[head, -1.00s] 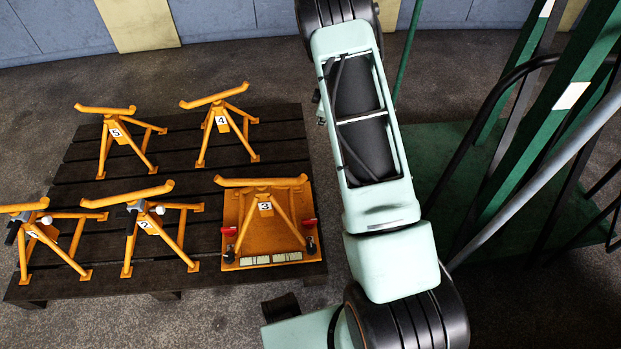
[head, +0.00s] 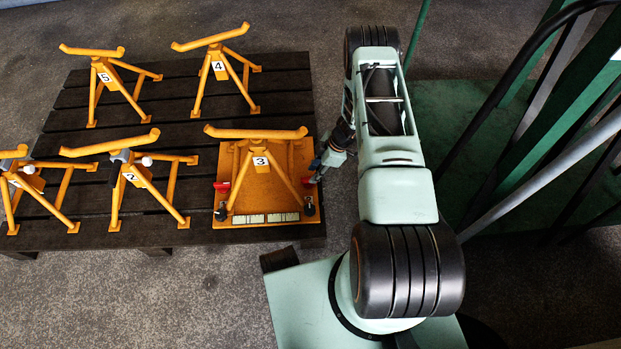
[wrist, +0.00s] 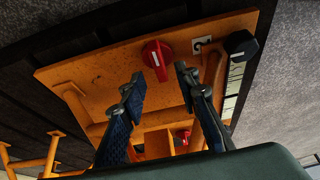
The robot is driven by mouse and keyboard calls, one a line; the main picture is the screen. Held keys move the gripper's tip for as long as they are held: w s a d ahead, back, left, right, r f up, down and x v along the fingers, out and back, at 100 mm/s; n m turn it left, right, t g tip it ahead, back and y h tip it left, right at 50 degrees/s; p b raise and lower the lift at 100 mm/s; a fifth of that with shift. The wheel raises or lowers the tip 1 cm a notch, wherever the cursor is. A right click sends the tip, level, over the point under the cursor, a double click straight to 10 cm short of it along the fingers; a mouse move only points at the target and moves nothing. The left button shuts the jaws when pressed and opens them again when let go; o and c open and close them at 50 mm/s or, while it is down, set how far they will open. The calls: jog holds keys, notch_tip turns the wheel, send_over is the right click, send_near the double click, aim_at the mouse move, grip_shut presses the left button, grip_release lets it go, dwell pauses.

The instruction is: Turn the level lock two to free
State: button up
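An orange plate (head: 232,172) under the stand marked 3 (head: 258,160) carries two red knobs. The left red knob (head: 222,186) is clear in the head view. The right one is largely hidden by my gripper (head: 317,168), which is at the plate's right edge. In the wrist view, a red knob with a white line (wrist: 157,57) lies just beyond my fingertips. My gripper (wrist: 164,85) is open there, with nothing between its fingers. A second red knob (wrist: 183,136) shows further off, between the fingers. I cannot read which knob is lock two.
A black knob (wrist: 241,45) and a small pale label (wrist: 203,43) sit near the closer red knob. Other orange stands (head: 128,178) (head: 218,66) share the dark slatted pallet (head: 290,75). A green frame with dark bars (head: 530,160) stands at the right.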

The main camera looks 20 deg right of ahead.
aim_at(309, 178)
jog(key=shift+b+x, duration=0.45)
jog(key=shift+x, duration=1.5)
grip_shut()
